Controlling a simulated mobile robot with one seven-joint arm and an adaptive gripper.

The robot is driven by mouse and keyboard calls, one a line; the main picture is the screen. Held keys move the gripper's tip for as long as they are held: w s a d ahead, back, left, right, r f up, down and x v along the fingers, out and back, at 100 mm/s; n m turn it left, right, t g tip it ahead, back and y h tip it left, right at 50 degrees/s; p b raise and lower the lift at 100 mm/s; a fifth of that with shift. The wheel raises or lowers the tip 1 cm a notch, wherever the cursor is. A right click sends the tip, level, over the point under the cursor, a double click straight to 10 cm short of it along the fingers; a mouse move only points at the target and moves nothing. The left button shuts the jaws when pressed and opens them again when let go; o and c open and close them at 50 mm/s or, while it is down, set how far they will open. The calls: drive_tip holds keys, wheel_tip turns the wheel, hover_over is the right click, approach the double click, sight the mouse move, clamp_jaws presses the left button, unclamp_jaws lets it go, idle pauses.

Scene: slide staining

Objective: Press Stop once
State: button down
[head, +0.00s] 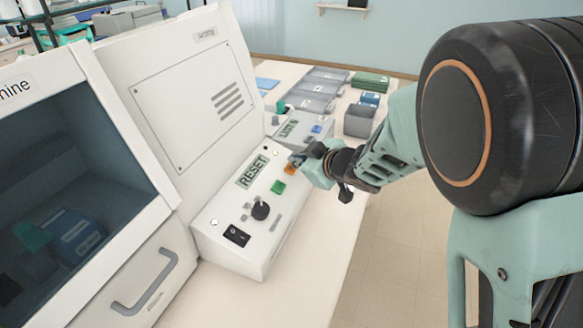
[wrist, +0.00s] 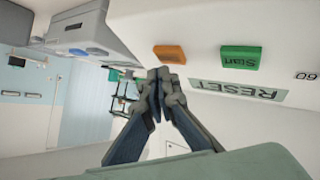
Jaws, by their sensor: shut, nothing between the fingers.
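The control panel (head: 235,225) on the front of the white machine carries an orange button (head: 290,169) and a green button (head: 278,187). In the wrist view the green button (wrist: 240,58) reads Start; the lettering on the orange button (wrist: 169,53) is too small to read. The panel's display (head: 252,171) reads RESET. My gripper (head: 298,158) is shut and empty, its tips close by the orange button. In the wrist view my fingertips (wrist: 161,76) show just below the orange button in the picture; I cannot tell whether they touch it.
A black knob (head: 260,210) and a black rocker switch (head: 237,235) sit on the same panel. A second grey unit (head: 300,128) stands just beyond it, with grey trays (head: 312,88) behind. The floor to the right of the table is clear.

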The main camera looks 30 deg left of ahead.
drive_tip(key=shift+a+f, duration=0.1)
drive_tip(key=shift+f, duration=0.25)
drive_tip(key=shift+a+f+b, duration=0.1)
drive_tip(key=shift+f+b, duration=0.25)
drive_tip(key=shift+b, duration=0.15)
idle(0.6)
drive_tip(key=shift+r, duration=0.15)
drive_tip(key=shift+d+r+p, duration=0.25)
drive_tip(key=shift+r+p, duration=0.3)
drive_tip(key=shift+p, duration=0.15)
drive_tip(key=r+p, duration=0.1)
drive_tip(key=d+r+p, duration=0.1)
drive_tip(key=r+p, duration=0.2)
drive_tip(key=shift+d+r+p, duration=0.35)
drive_tip(key=shift+r, duration=0.05)
drive_tip(key=shift+w, duration=0.1)
idle(0.4)
